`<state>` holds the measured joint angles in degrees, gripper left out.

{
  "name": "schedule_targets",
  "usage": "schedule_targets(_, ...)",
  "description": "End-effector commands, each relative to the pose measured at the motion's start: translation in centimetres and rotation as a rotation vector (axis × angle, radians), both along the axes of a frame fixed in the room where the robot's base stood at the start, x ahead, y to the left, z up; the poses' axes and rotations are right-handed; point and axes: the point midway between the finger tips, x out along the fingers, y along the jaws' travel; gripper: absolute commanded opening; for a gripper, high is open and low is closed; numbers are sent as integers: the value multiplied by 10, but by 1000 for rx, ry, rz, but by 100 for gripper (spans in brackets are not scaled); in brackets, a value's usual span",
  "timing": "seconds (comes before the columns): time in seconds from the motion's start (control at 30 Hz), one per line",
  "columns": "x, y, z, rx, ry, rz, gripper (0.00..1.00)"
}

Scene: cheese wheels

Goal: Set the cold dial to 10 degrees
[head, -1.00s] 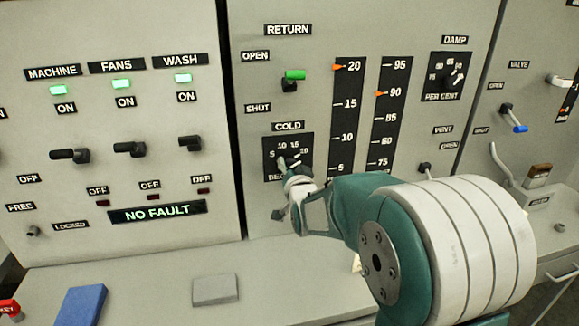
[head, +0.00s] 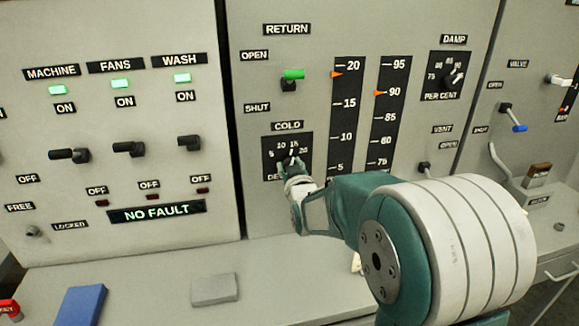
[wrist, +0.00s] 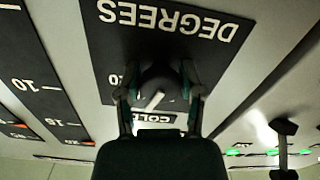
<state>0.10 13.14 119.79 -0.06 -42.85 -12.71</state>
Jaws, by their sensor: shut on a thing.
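The cold dial's black plate (head: 267,171) is on the middle panel under the COLD label (head: 287,126). Its scale reads 5, 10, 15, 20. My gripper (head: 292,166) is at the dial knob, its fingers covering part of it in the head view. In the wrist view, which is upside down, my gripper (wrist: 159,88) has one finger on each side of the dark round knob (wrist: 158,78), shut on it. A white pointer line shows on the knob; the exact number it points to is hard to tell. DEGREES is printed on the plate (wrist: 107,55).
Two black gauges stand right of the dial; the left one (head: 342,120) has an orange marker a little below 20. The RETURN lever (head: 292,75) is above. A grey block (head: 215,290) and blue block (head: 81,305) lie on the ledge. The display reads NO FAULT (head: 156,212).

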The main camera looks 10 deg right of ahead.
Motion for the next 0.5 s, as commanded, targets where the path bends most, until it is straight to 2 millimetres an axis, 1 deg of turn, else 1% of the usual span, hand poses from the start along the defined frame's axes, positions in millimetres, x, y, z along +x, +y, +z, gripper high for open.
schedule_targets(0.2,1,1,2,-204,-6,2,2)
schedule_targets(0.5,1,1,3,-450,-6,2,2)
